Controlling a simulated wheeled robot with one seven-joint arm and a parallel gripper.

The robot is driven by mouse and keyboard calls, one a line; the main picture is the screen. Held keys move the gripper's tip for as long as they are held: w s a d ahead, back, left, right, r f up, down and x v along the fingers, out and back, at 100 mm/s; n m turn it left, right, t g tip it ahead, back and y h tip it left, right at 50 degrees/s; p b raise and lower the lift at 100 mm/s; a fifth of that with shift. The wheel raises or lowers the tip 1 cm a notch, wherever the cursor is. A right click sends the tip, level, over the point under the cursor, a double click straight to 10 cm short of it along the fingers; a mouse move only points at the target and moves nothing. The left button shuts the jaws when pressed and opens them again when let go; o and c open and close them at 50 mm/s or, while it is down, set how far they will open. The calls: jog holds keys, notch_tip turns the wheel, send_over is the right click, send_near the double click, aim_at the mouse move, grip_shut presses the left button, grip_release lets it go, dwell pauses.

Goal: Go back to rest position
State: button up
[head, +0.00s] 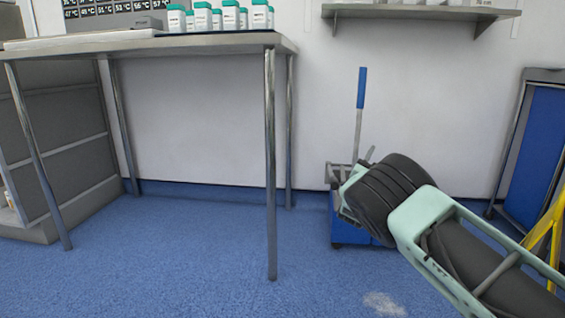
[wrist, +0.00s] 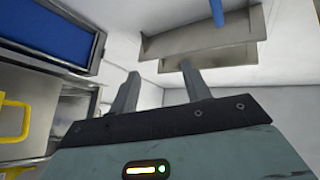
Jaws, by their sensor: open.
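My gripper (wrist: 158,82) shows in the wrist view with its two fingers apart and nothing between them. In the head view my arm reaches in from the lower right, and its end is in front of the blue mop bucket. The fingers are mostly hidden there behind the wrist. The arm is in free air, to the right of the table.
A metal table (head: 200,45) stands at the left with several white bottles with green caps (head: 203,17) on it. A blue mop bucket (head: 345,225) with a blue-handled mop (head: 361,88) stands by the wall. A wall shelf (head: 420,12) is above. Blue floor in front is open.

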jog(key=s+a+r+n+g+y+p, duration=0.4)
jog(key=s+a+n+g+y+p, duration=0.15)
jog(key=s+a+y, duration=0.5)
jog(key=s+a+r+n+g+y+p, duration=0.45)
jog(key=s+a+g+y+p, duration=0.2)
jog(key=s+a, duration=0.55)
jog(key=s+r+n+g+y+p, duration=0.1)
jog(key=s+r+n+g, duration=0.15)
jog(key=s, duration=0.65)
jog(key=s+r+n+g+p, duration=0.1)
jog(key=s+n+p, duration=0.15)
jog(key=s, duration=0.65)
jog(key=s+d+r+n+g+h+p, duration=0.1)
jog(key=s+d+n+g, duration=0.15)
jog(key=s, duration=0.55)
jog(key=s+d+r+n+g+h+p, duration=0.1)
jog(key=s+d+n+h+p, duration=0.15)
jog(key=s, duration=0.65)
notch_tip(320, 180, up, 38)
jog(key=s+d+p, duration=0.1)
jog(key=p, duration=3.6)
jog(key=shift+d, duration=0.4)
